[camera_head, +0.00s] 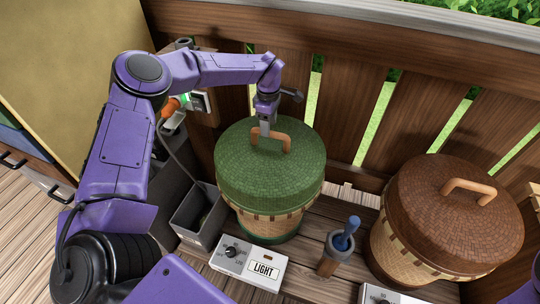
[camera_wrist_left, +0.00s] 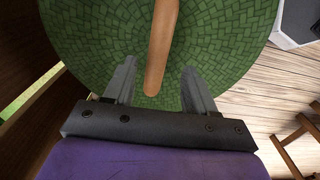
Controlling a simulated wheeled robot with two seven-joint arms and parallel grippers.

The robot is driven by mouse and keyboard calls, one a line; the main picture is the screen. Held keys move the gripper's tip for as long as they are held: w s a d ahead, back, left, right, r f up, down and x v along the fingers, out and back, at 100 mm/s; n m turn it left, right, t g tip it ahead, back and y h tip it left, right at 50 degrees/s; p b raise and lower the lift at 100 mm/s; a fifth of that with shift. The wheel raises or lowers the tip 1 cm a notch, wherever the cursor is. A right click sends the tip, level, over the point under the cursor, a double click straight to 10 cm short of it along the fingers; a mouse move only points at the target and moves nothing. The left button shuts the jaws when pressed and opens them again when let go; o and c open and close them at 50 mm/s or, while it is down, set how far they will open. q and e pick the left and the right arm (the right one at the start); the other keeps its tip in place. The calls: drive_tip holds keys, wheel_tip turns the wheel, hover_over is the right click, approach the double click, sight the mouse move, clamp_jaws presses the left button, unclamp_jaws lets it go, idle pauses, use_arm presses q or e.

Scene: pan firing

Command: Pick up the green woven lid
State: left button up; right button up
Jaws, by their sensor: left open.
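The green woven lid (camera_head: 270,182) sits on a tan woven basket (camera_head: 262,222) in the head view. Its orange-brown handle (camera_head: 286,145) arches over the top. The lid fills much of the left wrist view (camera_wrist_left: 225,40), with the handle (camera_wrist_left: 161,45) running up the middle. My left gripper (camera_head: 266,134) is over the lid at the handle. In the left wrist view its fingers (camera_wrist_left: 158,88) are apart, with the end of the handle between them. I cannot tell whether either finger touches it. My right gripper is not in view.
A brown-lidded basket (camera_head: 432,210) stands to the right. A white LIGHT switch box (camera_head: 248,263), a small pot with a blue-handled tool (camera_head: 346,234) and a grey bin (camera_head: 199,215) stand close by. A wooden railing (camera_head: 350,95) runs behind.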

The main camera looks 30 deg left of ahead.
use_arm(q)
hover_over(270, 150)
drive_tip(key=w, duration=0.2)
drive_tip(key=f, duration=0.5)
drive_tip(key=shift+s+a, duration=0.25)
drive_tip(key=shift+a, duration=0.15)
clamp_jaws()
drive_tip(key=shift+r, duration=0.15)
